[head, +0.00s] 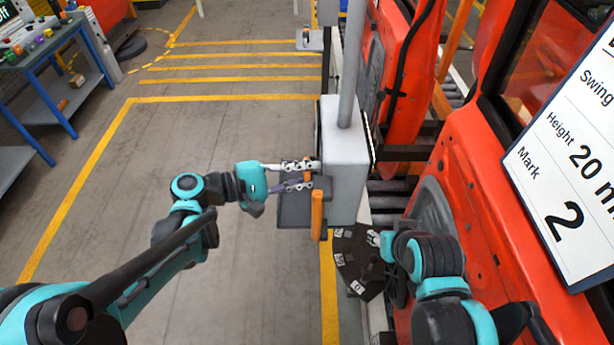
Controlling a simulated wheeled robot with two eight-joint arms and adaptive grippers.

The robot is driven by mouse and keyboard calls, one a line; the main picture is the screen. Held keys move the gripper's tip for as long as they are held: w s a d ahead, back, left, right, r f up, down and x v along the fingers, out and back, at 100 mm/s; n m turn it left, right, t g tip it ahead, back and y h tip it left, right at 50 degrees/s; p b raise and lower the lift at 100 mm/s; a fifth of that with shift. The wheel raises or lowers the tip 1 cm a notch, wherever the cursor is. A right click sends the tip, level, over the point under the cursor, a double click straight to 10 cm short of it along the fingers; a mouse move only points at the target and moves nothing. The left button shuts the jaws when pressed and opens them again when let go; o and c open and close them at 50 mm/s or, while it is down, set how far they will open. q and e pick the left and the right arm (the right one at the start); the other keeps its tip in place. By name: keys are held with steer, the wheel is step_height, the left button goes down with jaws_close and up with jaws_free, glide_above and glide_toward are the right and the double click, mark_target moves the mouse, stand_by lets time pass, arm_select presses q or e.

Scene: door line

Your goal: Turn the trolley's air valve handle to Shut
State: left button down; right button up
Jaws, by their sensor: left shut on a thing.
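My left gripper (304,175) reaches in from the left and is shut on an orange piece (307,177) at the near left side of a grey box on a post (344,160). A longer orange handle (317,215) stands just below it, beside a dark panel (292,213). Which orange part is the valve handle I cannot tell. A dark fan-shaped plate with small white labels (347,262) lies below the box; its words are too small to read. My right gripper (374,239) is by its right edge, mostly hidden by my arm, its jaws unclear.
Red car doors (500,190) stand close on the right, with a large white sign (575,160) in front. Rollers (385,200) run behind the box. A blue-legged bench (45,60) is at far left. The floor between is clear, with yellow lines.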

arm_select(q)
steer(key=m+b, duration=0.1)
steer(key=f+m+b, duration=0.1)
steer(key=shift+s+f+t+h+b, duration=0.2)
steer(key=shift+f+t+h+b, duration=0.1)
steer(key=shift+h+b, duration=0.1)
steer(key=shift+f+m+h+b, duration=0.2)
steer(key=shift+m+h+b, duration=0.2)
steer(key=shift+m+b, duration=0.9)
steer(key=c, duration=1.7)
jaws_free()
steer(key=v, duration=1.2)
steer(key=shift+s+f, duration=0.1)
steer(key=shift+s, duration=0.1)
